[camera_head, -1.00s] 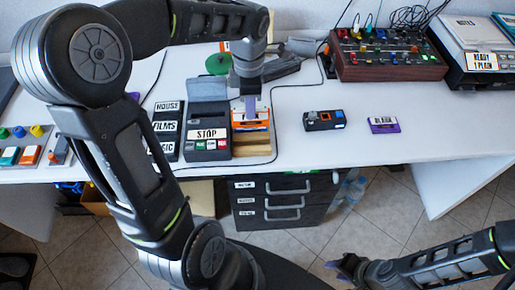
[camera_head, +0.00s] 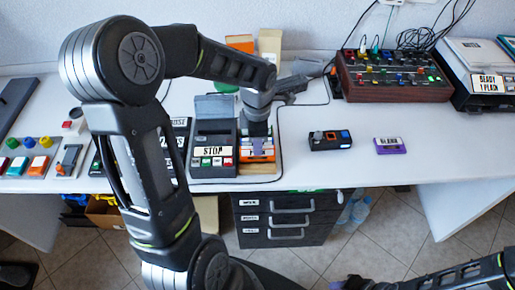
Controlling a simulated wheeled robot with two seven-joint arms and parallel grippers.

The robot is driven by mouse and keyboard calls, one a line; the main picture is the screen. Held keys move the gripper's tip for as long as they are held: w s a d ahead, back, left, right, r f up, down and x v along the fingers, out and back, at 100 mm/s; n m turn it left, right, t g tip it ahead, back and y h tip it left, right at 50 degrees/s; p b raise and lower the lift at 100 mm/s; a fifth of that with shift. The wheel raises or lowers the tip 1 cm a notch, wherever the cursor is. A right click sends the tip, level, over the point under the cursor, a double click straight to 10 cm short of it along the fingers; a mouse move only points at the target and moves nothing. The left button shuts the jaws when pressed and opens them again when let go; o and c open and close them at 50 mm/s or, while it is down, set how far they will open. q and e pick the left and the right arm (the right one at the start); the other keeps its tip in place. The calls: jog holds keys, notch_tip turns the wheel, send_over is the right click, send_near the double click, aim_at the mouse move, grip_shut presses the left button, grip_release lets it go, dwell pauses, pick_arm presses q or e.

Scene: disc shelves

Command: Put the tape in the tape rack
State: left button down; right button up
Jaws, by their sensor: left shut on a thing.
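My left gripper (camera_head: 257,143) points down and is shut on an orange tape (camera_head: 262,155). The tape is just right of the black tape deck (camera_head: 212,172) with the STOP label, over a pale wooden piece (camera_head: 262,169). I cannot tell whether it touches the wood. Black upright boxes labelled HOUSE and more (camera_head: 181,125) stand left of the deck, partly hidden by my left arm. I cannot tell which of these is the tape rack. My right gripper (camera_head: 352,284) is at the bottom edge, mostly cut off.
A purple tape labelled BLANK (camera_head: 390,145) and a small black device (camera_head: 330,140) lie to the right on the white table (camera_head: 440,150). A wooden mixer (camera_head: 393,78) stands behind them. A button panel (camera_head: 28,160) is at the left. The right front of the table is clear.

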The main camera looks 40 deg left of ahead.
pick_arm(q)
jog(key=shift+f, duration=1.2)
jog(key=shift+f, duration=0.25)
jog(key=c, duration=1.5)
grip_release()
jog(key=shift+r, duration=0.1)
jog(key=shift+r, duration=0.1)
notch_tip(320, 180, up, 12)
jog(key=shift+r, duration=0.1)
